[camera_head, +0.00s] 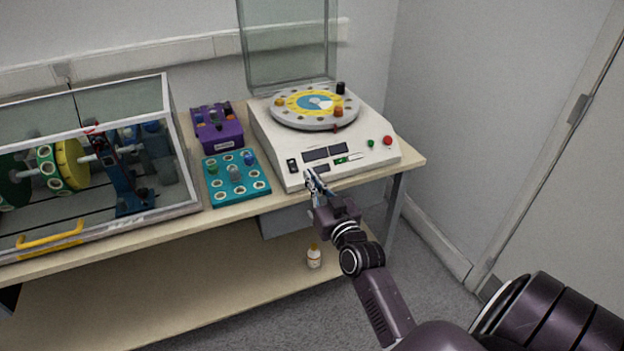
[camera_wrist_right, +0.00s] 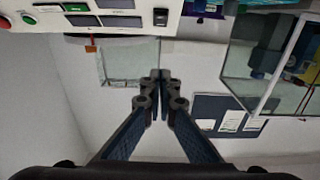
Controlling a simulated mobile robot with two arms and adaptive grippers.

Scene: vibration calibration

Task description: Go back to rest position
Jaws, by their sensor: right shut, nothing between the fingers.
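My right gripper (camera_head: 313,182) is at the front edge of the white machine (camera_head: 271,151), near its left front corner. In the right wrist view my right gripper (camera_wrist_right: 158,84) is shut with its fingertips together and nothing between them. The machine's front panel with displays and buttons also shows at the top of that view (camera_wrist_right: 130,30). I cannot tell in the head view whether the fingertips touch the machine. My left gripper is not in view.
The wooden table (camera_head: 230,216) also carries a teal rack (camera_head: 257,184), a purple box (camera_head: 235,134) and a clear-walled case (camera_head: 187,160) with a yellow handle. A small bottle (camera_head: 314,258) stands on the lower shelf. Floor to the right of the table is clear beside my arm.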

